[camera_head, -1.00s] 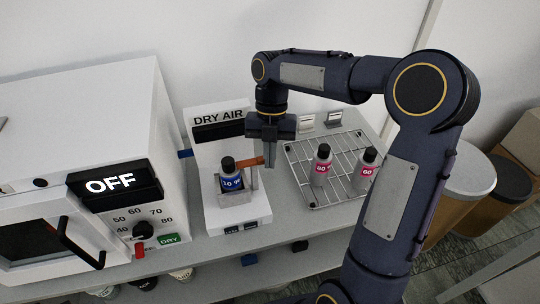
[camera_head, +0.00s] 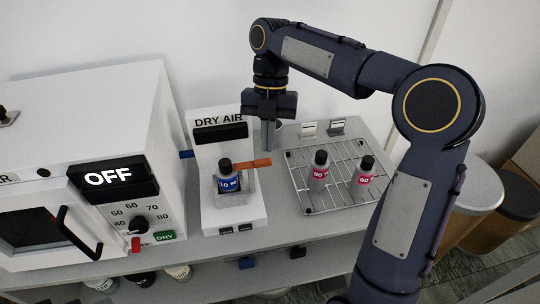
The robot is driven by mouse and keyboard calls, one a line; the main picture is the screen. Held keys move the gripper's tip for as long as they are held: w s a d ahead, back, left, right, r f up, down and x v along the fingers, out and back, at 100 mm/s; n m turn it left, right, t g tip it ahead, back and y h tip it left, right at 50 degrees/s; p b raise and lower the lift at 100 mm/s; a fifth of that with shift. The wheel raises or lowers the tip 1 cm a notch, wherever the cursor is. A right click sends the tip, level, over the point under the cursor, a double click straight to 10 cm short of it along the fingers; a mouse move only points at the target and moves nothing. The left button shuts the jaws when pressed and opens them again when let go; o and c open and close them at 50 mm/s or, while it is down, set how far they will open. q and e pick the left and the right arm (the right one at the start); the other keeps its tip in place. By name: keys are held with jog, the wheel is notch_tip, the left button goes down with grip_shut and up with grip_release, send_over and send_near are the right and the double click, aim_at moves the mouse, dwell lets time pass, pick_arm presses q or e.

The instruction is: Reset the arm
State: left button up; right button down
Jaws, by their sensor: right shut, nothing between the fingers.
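My right arm comes in from the right and arches over the bench. My right gripper (camera_head: 268,138) points down, shut and empty, just right of the DRY AIR device (camera_head: 207,165), above its orange lever (camera_head: 252,163). Whether it touches the lever cannot be told, but it looks apart from it. A grey bottle with a blue label (camera_head: 228,182) stands upright in the device's holder. My left gripper does not show.
A wire rack (camera_head: 327,205) on the right holds two grey bottles with pink labels (camera_head: 318,172) (camera_head: 362,177). A white oven (camera_head: 85,130) reading OFF, with a black door handle (camera_head: 75,232), stands at the left. Round containers (camera_head: 480,185) stand beyond the bench's right end.

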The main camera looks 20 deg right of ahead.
jog(key=shift+w+r, duration=0.35)
jog(key=shift+r, duration=0.25)
